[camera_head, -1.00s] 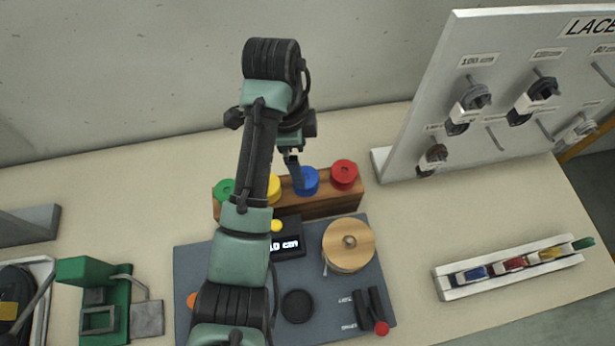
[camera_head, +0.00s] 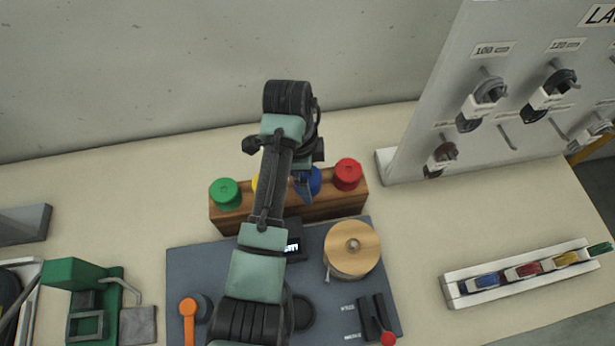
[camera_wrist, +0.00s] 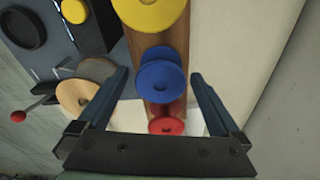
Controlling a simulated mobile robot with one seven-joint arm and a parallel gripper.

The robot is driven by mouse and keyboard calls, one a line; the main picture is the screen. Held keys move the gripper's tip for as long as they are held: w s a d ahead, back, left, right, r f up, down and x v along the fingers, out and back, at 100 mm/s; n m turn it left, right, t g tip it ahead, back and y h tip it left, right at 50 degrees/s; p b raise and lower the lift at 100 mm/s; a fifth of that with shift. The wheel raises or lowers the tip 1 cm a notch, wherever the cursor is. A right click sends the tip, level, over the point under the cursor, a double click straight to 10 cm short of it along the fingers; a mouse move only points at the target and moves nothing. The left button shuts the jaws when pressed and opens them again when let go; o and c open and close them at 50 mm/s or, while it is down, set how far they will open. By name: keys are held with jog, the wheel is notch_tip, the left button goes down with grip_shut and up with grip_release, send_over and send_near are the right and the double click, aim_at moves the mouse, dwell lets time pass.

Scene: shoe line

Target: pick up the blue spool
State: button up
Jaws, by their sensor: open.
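The blue spool (camera_head: 316,183) sits in the wooden rack (camera_head: 290,212), between the yellow spool (camera_head: 256,184) and the red spool (camera_head: 347,174). My gripper (camera_head: 304,187) is at the blue spool and partly covers it in the head view. In the wrist view the blue spool (camera_wrist: 162,80) shows between the two spread fingers of my gripper (camera_wrist: 159,76), with a gap on each side. The gripper is open and empty. My arm hides most of the yellow spool in the head view.
The green spool (camera_head: 225,193) stands at the rack's left end. A tan spool (camera_head: 352,248) sits on the grey mat (camera_head: 200,262) in front. A white panel with hooks (camera_head: 430,100) stands at the right. A tray (camera_head: 525,273) lies at the front right.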

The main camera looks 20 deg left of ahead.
jog(key=c, duration=1.4)
jog(key=shift+o, duration=0.2)
jog(key=shift+r, duration=0.15)
